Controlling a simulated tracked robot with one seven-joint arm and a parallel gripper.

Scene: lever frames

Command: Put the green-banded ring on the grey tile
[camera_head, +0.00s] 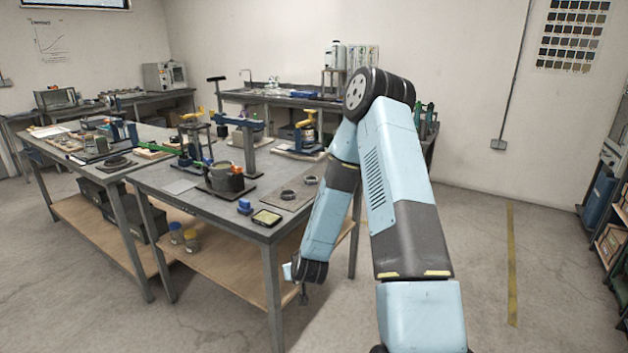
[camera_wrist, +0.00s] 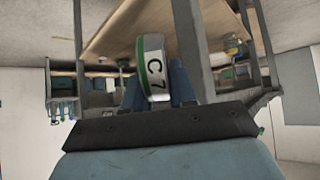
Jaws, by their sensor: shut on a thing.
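The green-banded ring (camera_wrist: 155,68) is pale with a green edge and a dark "C7" label. It is between the two blue fingers of my gripper (camera_wrist: 157,88), which is shut on it. In the head view my gripper (camera_head: 303,297) hangs low in front of the table's right front corner, below the tabletop; the ring is too small to make out there. A flat light grey square, seemingly the grey tile (camera_head: 180,186), lies on the tabletop near its left front edge and looks bare.
The tabletop (camera_head: 150,178) holds a dark mat (camera_head: 302,199) with two dark rings, a blue block (camera_head: 244,206), a yellowish-topped tray (camera_head: 267,218) and a dark cylinder on a base (camera_head: 224,178). Lever frames (camera_head: 250,140) stand behind. A wooden shelf (camera_head: 205,255) and steel legs are below.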

